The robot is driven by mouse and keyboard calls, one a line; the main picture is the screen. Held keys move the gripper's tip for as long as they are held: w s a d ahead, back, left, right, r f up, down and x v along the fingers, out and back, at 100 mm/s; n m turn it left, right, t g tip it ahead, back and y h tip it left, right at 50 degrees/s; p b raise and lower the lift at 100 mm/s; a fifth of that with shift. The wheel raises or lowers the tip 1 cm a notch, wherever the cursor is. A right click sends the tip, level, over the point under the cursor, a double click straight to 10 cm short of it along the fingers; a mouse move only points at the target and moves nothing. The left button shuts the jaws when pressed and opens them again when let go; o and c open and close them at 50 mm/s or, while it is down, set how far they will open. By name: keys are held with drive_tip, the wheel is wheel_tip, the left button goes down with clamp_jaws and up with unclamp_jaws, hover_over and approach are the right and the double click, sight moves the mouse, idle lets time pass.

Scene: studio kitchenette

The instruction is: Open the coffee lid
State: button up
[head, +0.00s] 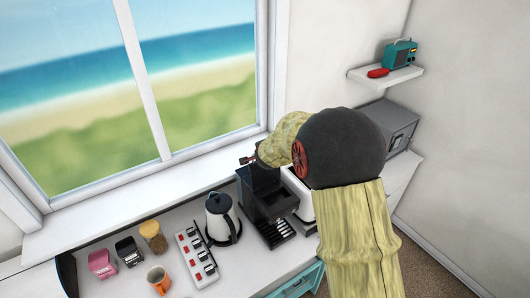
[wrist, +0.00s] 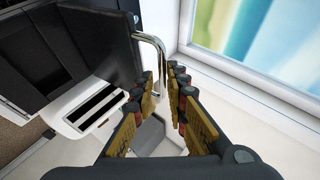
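The black coffee machine (head: 268,207) stands on the counter below the window, partly hidden by my arm. In the wrist view its dark body (wrist: 108,42) fills the upper left, with a bent chrome tube (wrist: 154,45) at its edge. I cannot tell the lid apart from the body or its angle. My gripper (head: 247,160) is above the back of the machine, near the window. In the wrist view my gripper (wrist: 170,76) is open with a narrow gap and nothing between its fingers. The fingertips are close to the chrome tube; contact is unclear.
A white kettle (head: 222,218) and a white power strip (head: 196,257) are left of the machine. A jar (head: 153,237) and orange mug (head: 159,279) stand farther left. A white slotted appliance (wrist: 96,108) is beside the machine. The window (wrist: 262,42) is close behind.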

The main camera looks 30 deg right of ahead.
drive_tip(key=v, duration=1)
drive_tip(key=shift+s+r, duration=0.15)
drive_tip(key=shift+s, duration=0.1)
drive_tip(key=shift+a, duration=0.1)
drive_tip(key=s+a+f+n+g+y+b, duration=0.2)
drive_tip(key=s+a+f+n+y+b, duration=0.15)
drive_tip(key=s+a+n, duration=0.35)
drive_tip(key=s+a+f+n+g+y+b, duration=0.1)
drive_tip(key=s+a+f+n+y+b, duration=0.2)
drive_tip(key=s+a, duration=0.45)
drive_tip(key=s+a+f+n+h+b, duration=0.1)
drive_tip(key=s+a+f+n+b, duration=0.1)
drive_tip(key=s+f+n+b, duration=0.2)
drive_tip(key=s+a+f+n+b, duration=0.3)
drive_tip(key=s+f+b, duration=0.7)
drive_tip(key=b, duration=0.8)
drive_tip(key=s+n, duration=0.2)
drive_tip(key=s, duration=0.1)
drive_tip(key=shift+s+a+f+n+g+h+b, duration=0.25)
drive_tip(key=shift+s+f+n+g+h+b, duration=0.05)
drive_tip(key=shift+f+h, duration=0.1)
